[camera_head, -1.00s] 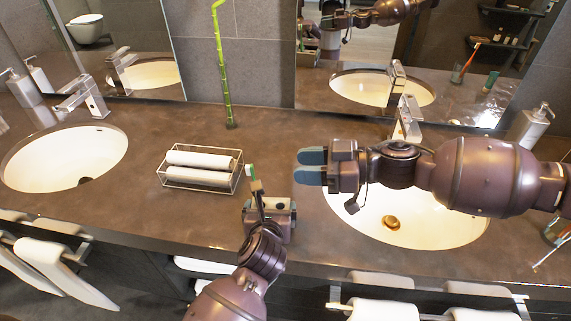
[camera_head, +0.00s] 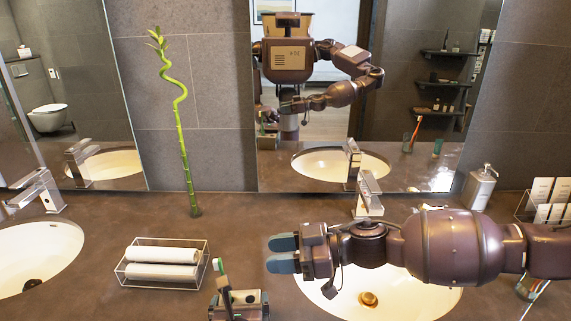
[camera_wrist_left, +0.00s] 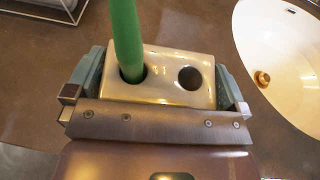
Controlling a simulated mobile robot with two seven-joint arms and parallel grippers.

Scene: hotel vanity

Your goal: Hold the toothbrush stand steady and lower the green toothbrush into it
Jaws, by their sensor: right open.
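The toothbrush stand (camera_head: 246,296) is a shiny metal block on the counter at the bottom of the head view. In the left wrist view the stand (camera_wrist_left: 165,60) shows two round holes. The green toothbrush (camera_wrist_left: 126,35) is in the left hole, tilted slightly, and the right hole is empty. The toothbrush (camera_head: 221,279) also shows in the head view, bristles up. My left gripper (camera_wrist_left: 160,83) is shut on the stand, a finger on each side. My right gripper (camera_head: 283,254) is open and empty, up and to the right of the stand, apart from the toothbrush.
A wire basket (camera_head: 204,268) with rolled white towels stands left of the stand. A basin (camera_head: 400,302) lies under my right arm, with a tap (camera_head: 368,195) behind it. A tall bamboo stem (camera_head: 186,160) stands at the back before the wall.

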